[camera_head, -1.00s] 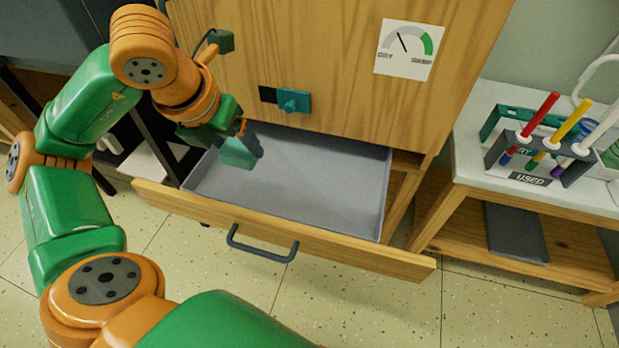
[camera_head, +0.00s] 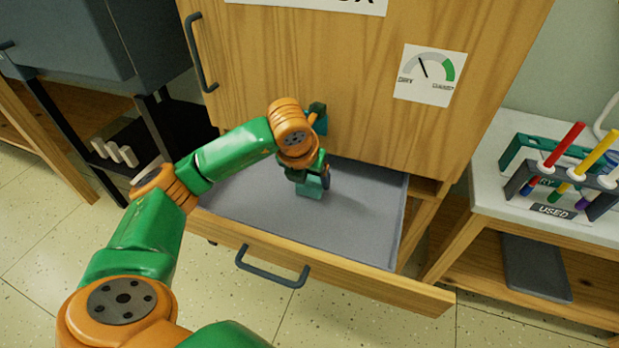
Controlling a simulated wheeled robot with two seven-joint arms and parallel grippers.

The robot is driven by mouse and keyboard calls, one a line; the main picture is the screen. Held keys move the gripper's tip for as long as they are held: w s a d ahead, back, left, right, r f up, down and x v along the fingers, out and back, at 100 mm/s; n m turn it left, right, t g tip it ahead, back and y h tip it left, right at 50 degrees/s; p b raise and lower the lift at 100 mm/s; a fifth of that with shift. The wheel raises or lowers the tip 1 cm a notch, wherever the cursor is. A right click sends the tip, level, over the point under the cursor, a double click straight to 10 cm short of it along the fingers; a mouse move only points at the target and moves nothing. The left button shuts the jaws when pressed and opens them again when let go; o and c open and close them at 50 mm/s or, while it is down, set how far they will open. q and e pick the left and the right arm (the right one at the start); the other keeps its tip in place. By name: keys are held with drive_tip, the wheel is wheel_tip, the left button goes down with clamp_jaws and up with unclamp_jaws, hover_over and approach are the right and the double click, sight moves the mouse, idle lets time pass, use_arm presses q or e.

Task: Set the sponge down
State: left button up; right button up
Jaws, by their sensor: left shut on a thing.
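My left gripper (camera_head: 322,176) is over the open drawer, near the back and right of its middle. It is shut on the teal sponge (camera_head: 310,189), a small block that shows just below the jaws. The arm and wrist hide part of it. I cannot tell whether the sponge touches the drawer floor. The drawer (camera_head: 352,217) is pulled out, grey inside and empty apart from what my gripper holds. My right gripper is not in view.
The drawer's wooden front has a dark handle (camera_head: 270,277). The cabinet (camera_head: 340,90) rises behind, with a dial card (camera_head: 428,75). A side table at right bears a pen rack (camera_head: 570,190) with several coloured pens. A dark shelf unit stands at left.

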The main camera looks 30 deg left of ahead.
use_arm(q)
drive_tip(key=o, duration=1.1)
drive_tip(key=shift+f, duration=0.1)
drive_tip(key=shift+o, duration=0.2)
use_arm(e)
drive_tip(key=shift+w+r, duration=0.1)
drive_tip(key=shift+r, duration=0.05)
use_arm(q)
drive_tip(key=p+v, duration=0.3)
drive_tip(key=v, duration=0.9)
drive_tip(key=shift+p, duration=0.4)
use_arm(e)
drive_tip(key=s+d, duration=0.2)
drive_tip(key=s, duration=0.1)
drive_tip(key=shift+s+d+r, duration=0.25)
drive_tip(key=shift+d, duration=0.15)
